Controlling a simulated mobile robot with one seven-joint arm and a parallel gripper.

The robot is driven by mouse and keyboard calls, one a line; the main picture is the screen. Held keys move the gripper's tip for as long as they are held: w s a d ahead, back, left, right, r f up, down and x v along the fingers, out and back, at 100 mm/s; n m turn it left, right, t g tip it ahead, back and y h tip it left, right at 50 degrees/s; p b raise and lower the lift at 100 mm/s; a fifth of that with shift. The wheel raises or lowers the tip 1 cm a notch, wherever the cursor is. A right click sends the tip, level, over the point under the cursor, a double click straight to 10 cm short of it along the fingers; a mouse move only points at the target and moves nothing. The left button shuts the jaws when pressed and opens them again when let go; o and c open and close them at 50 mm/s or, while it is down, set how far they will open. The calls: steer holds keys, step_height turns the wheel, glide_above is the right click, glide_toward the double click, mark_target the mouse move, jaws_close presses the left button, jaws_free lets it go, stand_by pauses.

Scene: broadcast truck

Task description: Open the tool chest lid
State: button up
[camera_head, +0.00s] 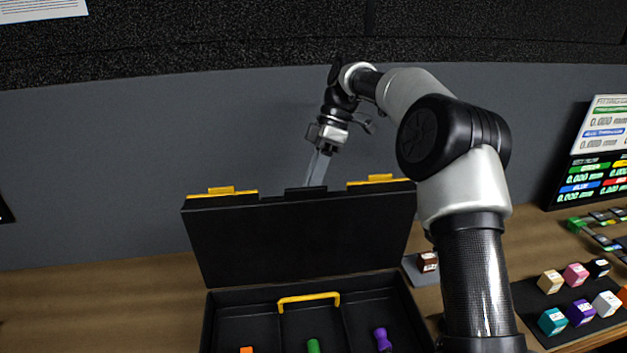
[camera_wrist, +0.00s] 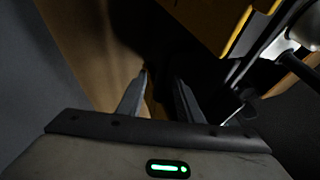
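The black tool chest (camera_head: 212,325) sits on the wooden bench. Its lid (camera_head: 305,240) stands raised, close to upright, with yellow latches along its top edge. A yellow handle (camera_head: 308,298) shows at the chest's inside. My gripper (camera_head: 317,172) is at the middle of the lid's top edge, pointing down, its fingertips partly hidden by or behind the edge. In the wrist view its two fingers (camera_wrist: 162,82) are apart with a gap between them. The wrist view is dark, and I cannot tell whether a finger touches the lid.
Orange (camera_head: 246,350), green (camera_head: 313,346) and purple (camera_head: 382,340) pieces lie in the chest's compartments. Several coloured cubes stand on a dark mat (camera_head: 535,310) at the right, and a brown cube (camera_head: 427,262) beside the chest. The bench left of the chest is clear; a grey wall rises behind.

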steer(key=v, duration=0.5)
steer(key=shift+w+d+r, duration=0.1)
steer(key=shift+r, duration=0.15)
steer(key=s+d+r+m+t+h, duration=0.25)
steer(key=s+r+m, duration=0.2)
steer(key=s, duration=0.25)
steer(key=s+d+r+m+t+h, duration=0.1)
steer(key=s+d+r+m+t, duration=0.25)
steer(key=s+m, duration=0.2)
steer(key=s+d+f+m+t, duration=0.2)
steer(key=s+d+f+m, duration=0.1)
steer(key=s, duration=0.6)
steer(key=s+d+f+m+t, duration=0.2)
steer(key=s+d+f+m, duration=0.2)
steer(key=s+d+m, duration=0.2)
steer(key=s, duration=0.2)
steer(key=shift+s+d+f, duration=0.2)
steer(key=shift+s+d, duration=0.05)
steer(key=shift+s, duration=0.1)
